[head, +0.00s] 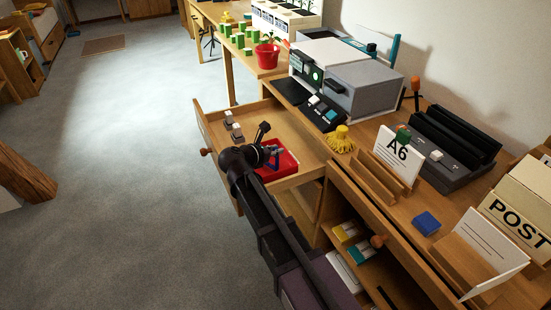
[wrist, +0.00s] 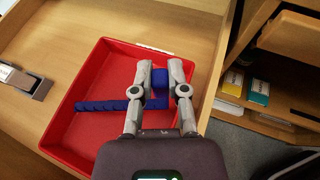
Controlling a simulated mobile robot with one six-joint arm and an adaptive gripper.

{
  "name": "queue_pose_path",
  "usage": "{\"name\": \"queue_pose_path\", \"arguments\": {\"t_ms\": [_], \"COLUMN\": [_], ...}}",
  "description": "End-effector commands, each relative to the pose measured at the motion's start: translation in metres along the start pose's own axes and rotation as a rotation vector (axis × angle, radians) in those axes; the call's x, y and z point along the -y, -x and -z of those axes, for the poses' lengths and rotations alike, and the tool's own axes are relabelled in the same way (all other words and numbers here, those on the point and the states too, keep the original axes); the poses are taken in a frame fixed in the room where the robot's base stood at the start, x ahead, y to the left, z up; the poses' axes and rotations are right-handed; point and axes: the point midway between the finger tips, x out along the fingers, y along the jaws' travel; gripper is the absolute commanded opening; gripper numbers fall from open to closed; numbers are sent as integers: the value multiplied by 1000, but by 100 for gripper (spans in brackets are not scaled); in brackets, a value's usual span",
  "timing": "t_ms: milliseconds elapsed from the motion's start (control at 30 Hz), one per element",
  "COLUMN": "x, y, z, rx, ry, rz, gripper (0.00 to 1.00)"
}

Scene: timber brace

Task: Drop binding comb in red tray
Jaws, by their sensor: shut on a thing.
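The red tray (wrist: 113,56) lies inside the open wooden drawer in the wrist view. It also shows in the head view (head: 288,160), partly hidden by my arm. My gripper (wrist: 164,70) is over the right part of the tray. It is shut on the blue binding comb (wrist: 108,105), whose blue end block (wrist: 160,78) sits between the fingers. The toothed bar of the comb extends left across the tray area. In the head view, a bit of the blue comb shows by my gripper (head: 270,153). I cannot tell whether the comb touches the tray floor.
The open drawer (head: 262,118) also holds stampers with pale tops (head: 234,128) left of the tray. The desk above carries a yellow tassel-like item (head: 341,140), a grey machine (head: 368,90) and an A6 card (head: 398,152). Shelves with small boxes (wrist: 259,91) lie right of the drawer.

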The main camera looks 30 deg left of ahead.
Motion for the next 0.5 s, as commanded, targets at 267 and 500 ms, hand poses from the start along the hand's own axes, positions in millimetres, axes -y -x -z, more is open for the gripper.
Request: {"name": "queue_pose_path", "arguments": {"t_ms": [267,500], "x": [0,0], "y": [-9,-9], "z": [22,22], "rx": [0,0], "ry": [0,0], "rz": [0,0], "gripper": [0,0]}}
